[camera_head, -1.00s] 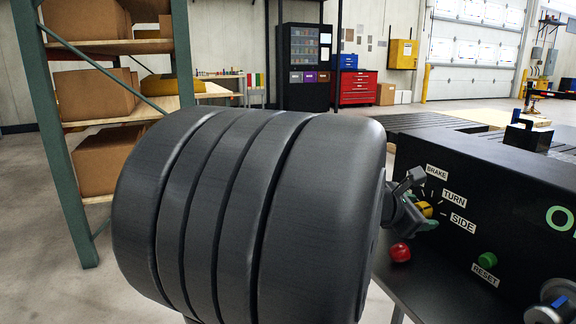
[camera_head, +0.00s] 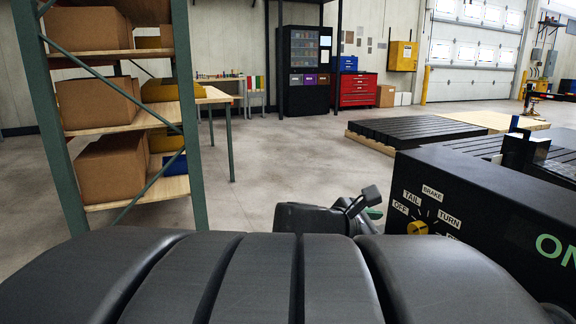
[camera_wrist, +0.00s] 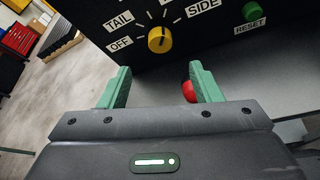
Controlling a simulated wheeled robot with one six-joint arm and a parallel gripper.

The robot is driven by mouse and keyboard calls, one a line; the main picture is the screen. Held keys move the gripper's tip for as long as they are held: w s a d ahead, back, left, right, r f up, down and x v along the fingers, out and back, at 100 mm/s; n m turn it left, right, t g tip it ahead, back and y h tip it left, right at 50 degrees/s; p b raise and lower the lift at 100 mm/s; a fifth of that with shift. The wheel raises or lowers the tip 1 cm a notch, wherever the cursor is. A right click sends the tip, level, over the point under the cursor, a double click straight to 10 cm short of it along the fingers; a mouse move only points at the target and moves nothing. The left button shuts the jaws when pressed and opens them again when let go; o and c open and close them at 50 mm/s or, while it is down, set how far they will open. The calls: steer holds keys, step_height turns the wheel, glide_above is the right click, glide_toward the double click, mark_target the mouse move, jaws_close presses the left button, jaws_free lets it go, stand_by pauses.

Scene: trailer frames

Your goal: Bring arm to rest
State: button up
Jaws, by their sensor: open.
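My gripper (camera_wrist: 160,92) is open in the wrist view, its two green fingers apart with nothing between them. In the head view my gripper (camera_head: 366,208) shows partly, left of the black control box (camera_head: 490,205); my own arm hides the rest. The yellow knob (camera_head: 417,228) is on the box face, and it also shows in the wrist view (camera_wrist: 160,39), beyond the fingertips and apart from them. A red ball-shaped part (camera_wrist: 189,91) is partly hidden behind the right finger. A green RESET button (camera_wrist: 251,12) is at the upper right.
A shelf rack (camera_head: 190,100) with cardboard boxes (camera_head: 108,167) stands at the left. A dark pallet-like platform (camera_head: 415,130) lies behind the box. A red tool cabinet (camera_head: 357,88) is at the back. The floor (camera_head: 270,165) between rack and platform is clear.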

mark_target(412, 229)
steer(key=b+x, duration=0.5)
steer(key=x, duration=0.7)
steer(key=shift+d, duration=0.1)
steer(key=shift+r+p, duration=0.3)
steer(key=shift+p, duration=0.4)
steer(key=shift+n+g+p, duration=0.3)
steer(key=shift+p, duration=0.15)
steer(key=n+g+p, duration=0.1)
steer(key=p, duration=0.2)
steer(key=n+g+p, duration=0.1)
steer(key=n+p, duration=0.1)
steer(key=p, duration=0.2)
steer(key=shift+w+a+h+p, duration=0.15)
steer(key=shift+a+h+p, duration=0.15)
steer(key=shift+h, duration=0.1)
steer(key=n+g+h+p, duration=0.1)
steer(key=n+p, duration=0.1)
steer(key=p, duration=0.3)
steer(key=shift+w+n, duration=0.1)
steer(key=shift+n, duration=0.2)
steer(key=shift+w+f+n+g+h+p, duration=0.15)
steer(key=shift+n+g+h+p, duration=0.1)
steer(key=shift+n+g+p, duration=0.3)
steer(key=shift+s+f+n+g+h+p, duration=0.1)
steer(key=shift+n+g+h+p, duration=0.2)
steer(key=shift+n+p, duration=0.35)
